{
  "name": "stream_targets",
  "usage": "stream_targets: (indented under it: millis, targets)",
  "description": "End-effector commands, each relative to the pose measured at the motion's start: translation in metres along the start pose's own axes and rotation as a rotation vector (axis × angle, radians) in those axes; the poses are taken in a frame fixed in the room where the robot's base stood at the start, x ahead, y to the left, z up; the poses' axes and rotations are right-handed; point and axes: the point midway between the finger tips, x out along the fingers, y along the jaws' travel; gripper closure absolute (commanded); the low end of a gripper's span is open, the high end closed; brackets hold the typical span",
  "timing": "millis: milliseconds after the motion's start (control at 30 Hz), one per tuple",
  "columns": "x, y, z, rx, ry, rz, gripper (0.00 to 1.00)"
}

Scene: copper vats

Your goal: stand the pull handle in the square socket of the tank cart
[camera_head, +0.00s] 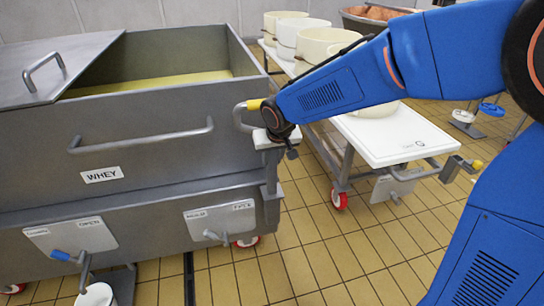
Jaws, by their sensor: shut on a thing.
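The tank cart is the large grey metal tank (140,128) marked WHEY on the left, with pale yellow liquid inside. My gripper (264,138) is near the tank's right front corner. It is shut on the pull handle (240,118), a bent grey bar with a yellow end, which is held up beside the tank wall. The fingers' grip is partly hidden by my wrist. A metal bracket (271,194) sits low on the tank's right corner, below my gripper. I cannot make out the square socket clearly.
A white-topped table cart (385,138) on red wheels stands to the right, with several cream tubs (318,46) behind. A fixed bar (140,138) runs along the tank front. A white bucket (97,295) stands below a tap. The tiled floor (330,260) in front is clear.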

Motion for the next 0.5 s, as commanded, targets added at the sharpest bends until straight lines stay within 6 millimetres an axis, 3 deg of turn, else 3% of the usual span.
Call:
stream_targets:
  millis: [333, 367, 400, 433, 500]
  targets:
    - [0.0006, -0.0002, -0.0005, 0.000, 0.003, -0.001, 1.00]
    - [0.0006, -0.0002, -0.0005, 0.000, 0.003, -0.001, 0.68]
    - [0.0006, -0.0002, -0.0004, 0.000, 0.003, -0.001, 0.58]
    - [0.0006, -0.0002, -0.0003, 0.000, 0.003, -0.001, 0.53]
    - [0.0008, -0.0001, -0.0001, 0.000, 0.002, -0.001, 0.53]
